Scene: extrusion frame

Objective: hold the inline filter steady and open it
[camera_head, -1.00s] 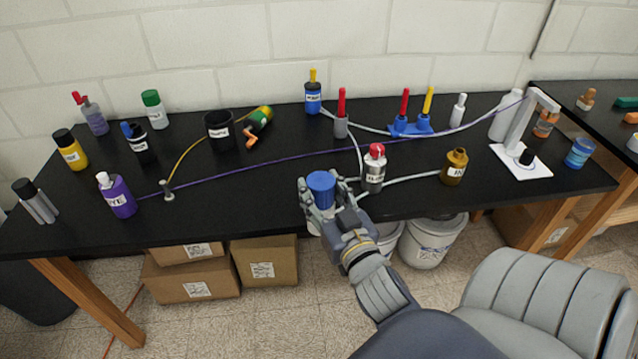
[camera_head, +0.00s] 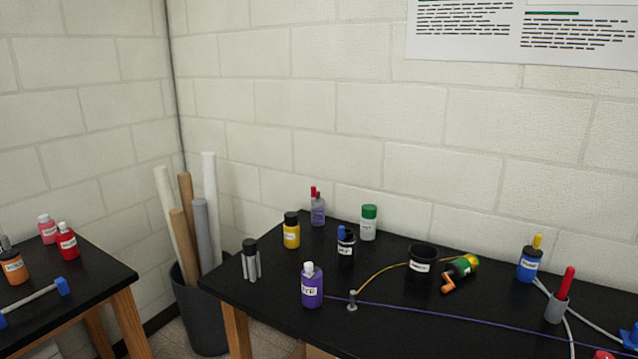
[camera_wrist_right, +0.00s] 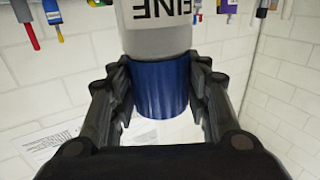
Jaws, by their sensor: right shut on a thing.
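In the right wrist view, a pale grey cylinder (camera_wrist_right: 158,38) carries a label whose letters appear upside down and seem to read "FINE". It has a ribbed blue cap (camera_wrist_right: 162,92) and looks like the inline filter. My right gripper (camera_wrist_right: 163,97) has a finger against each side of the blue cap and is shut on it. The far end of the cylinder is cut off by the picture edge. Neither my grippers nor this cylinder show in the head view. My left gripper is not in view.
A black bench (camera_head: 390,285) carries a purple bottle (camera_head: 312,288), a yellow bottle (camera_head: 291,232), a black cup (camera_head: 421,265) and a blue bottle (camera_head: 528,264). A purple line (camera_head: 440,319) crosses it. A bin with rolls (camera_head: 200,310) stands between it and another table (camera_head: 70,290).

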